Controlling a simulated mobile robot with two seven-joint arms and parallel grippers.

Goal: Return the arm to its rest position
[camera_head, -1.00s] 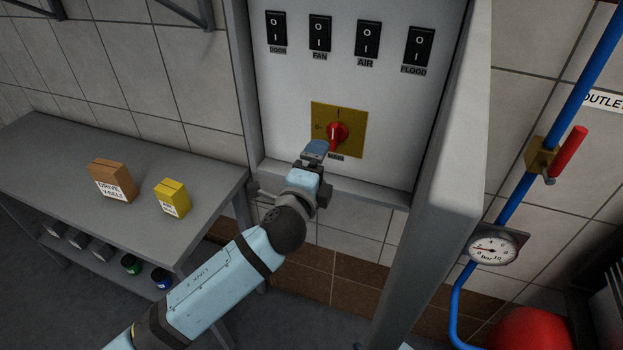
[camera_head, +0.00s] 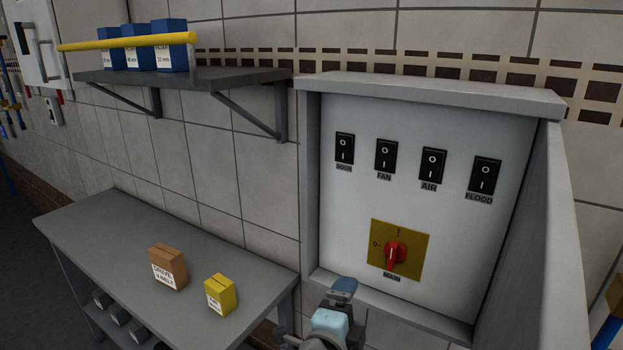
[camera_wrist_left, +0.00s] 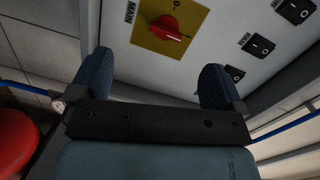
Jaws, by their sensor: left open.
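My left gripper (camera_head: 343,288) is at the bottom middle of the head view, in front of the lower edge of the grey switch cabinet (camera_head: 312,180). It is open and empty, and apart from the red main knob (camera_head: 395,253). In the left wrist view, its two blue fingers (camera_wrist_left: 155,78) stand wide apart. The red knob (camera_wrist_left: 168,27) shows beyond them on its yellow plate (camera_wrist_left: 150,42), its handle in line with the I mark. Most of my left arm is below the head view. My right gripper is not in view.
Several black switches (camera_head: 433,166) sit above the knob. The cabinet's open door (camera_head: 555,230) stands at the right. A grey table (camera_head: 110,225) at the left bears a brown box (camera_head: 168,267) and a yellow box (camera_head: 220,294). A wall shelf (camera_head: 190,78) holds blue boxes (camera_head: 170,46).

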